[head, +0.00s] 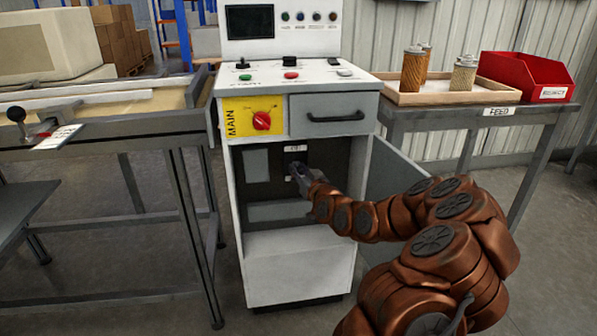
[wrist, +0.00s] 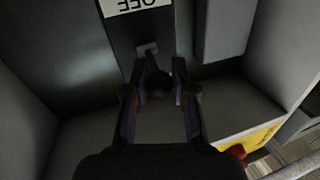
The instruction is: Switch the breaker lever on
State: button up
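The breaker compartment (head: 262,222) is the open dark bay in the front of the grey cabinet, under the yellow MAIN panel. The breaker lever (wrist: 158,86) shows in the wrist view as a dark knob between my two fingers. A pale slot piece (wrist: 147,49) lies just beyond it, next to the upside-down OFF label (wrist: 137,5). My gripper (head: 298,172) reaches into the bay in the head view and hides most of the lever. Its fingers (wrist: 160,78) stand on both sides of the knob. The dark picture does not show whether they press on it.
The compartment door (head: 398,185) hangs open on the right, beside my arm. A red rotary switch (head: 262,121) is on the MAIN panel (head: 240,115) above. A bench on the right holds a tray (head: 440,98) with filter cartridges and a red bin (head: 525,78). A bench (head: 110,130) stands left.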

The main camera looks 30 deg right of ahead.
grip_shut()
jog(key=shift+r, duration=0.15)
jog(key=shift+r+p, duration=0.25)
jog(key=shift+p, duration=0.25)
jog(key=shift+w+r+g+p, duration=0.15)
jog(key=shift+r+g+p, duration=0.25)
jog(key=shift+g+p, duration=0.45)
jog(key=g+p, duration=0.1)
jog(key=r+g+p, duration=0.1)
jog(key=shift+w+d+m+y+p, duration=0.15)
jog(key=shift+w+m+y+p, duration=0.05)
jog(key=shift+m+y+p, duration=0.2)
jog(key=shift+w+d+r+g+p, duration=0.1)
jog(key=shift+w+r+g+p, duration=0.05)
jog(key=shift+g+p, duration=0.45)
